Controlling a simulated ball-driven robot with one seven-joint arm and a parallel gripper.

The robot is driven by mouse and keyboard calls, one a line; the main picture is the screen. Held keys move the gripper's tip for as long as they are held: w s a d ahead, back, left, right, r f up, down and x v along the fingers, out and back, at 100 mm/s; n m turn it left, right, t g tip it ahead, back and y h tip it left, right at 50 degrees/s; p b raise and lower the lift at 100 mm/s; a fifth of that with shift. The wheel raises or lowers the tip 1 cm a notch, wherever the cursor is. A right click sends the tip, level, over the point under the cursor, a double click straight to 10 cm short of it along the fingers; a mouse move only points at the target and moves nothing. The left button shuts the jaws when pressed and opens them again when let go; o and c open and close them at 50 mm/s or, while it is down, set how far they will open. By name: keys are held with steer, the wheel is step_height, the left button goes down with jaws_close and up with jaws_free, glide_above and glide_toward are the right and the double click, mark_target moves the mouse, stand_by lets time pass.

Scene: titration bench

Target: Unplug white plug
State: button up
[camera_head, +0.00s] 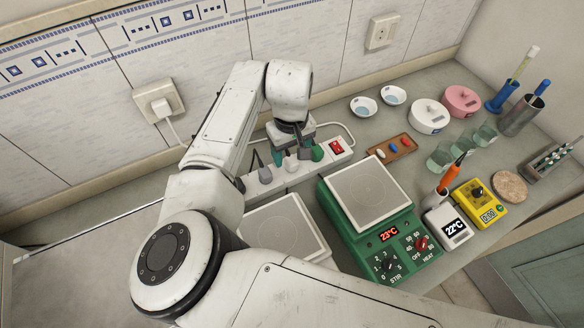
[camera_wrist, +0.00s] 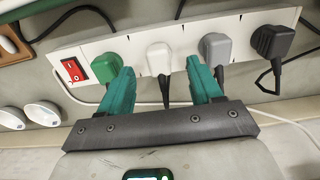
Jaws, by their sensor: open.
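The white plug (camera_wrist: 158,57) sits in the white power strip (camera_wrist: 135,47), between a green plug (camera_wrist: 106,67) and a grey plug (camera_wrist: 215,47). In the head view the white plug (camera_head: 291,164) shows just below my gripper (camera_head: 295,156). My gripper (camera_wrist: 161,66) is open. In the wrist view one teal finger shows on each side of the white plug, with gaps between. Its dark cord runs down between the fingers. I cannot tell how deep the fingertips are beside it.
A black plug (camera_wrist: 272,41) is beyond the grey one, and a red switch (camera_wrist: 73,70) is at the other end. A green hot plate (camera_head: 382,236) stands close in front of the strip. Another white plug (camera_head: 161,107) is in the wall socket.

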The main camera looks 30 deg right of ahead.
mark_target(291, 160)
steer(key=shift+f+b, duration=0.35)
steer(key=shift+f, duration=1.45)
steer(key=shift+p, duration=0.7)
jaws_close()
stand_by(0.4)
steer(key=shift+r+p, duration=1.5)
steer(key=shift+r, duration=0.1)
steer(key=shift+r+p, duration=0.35)
steer(key=shift+r, duration=1.05)
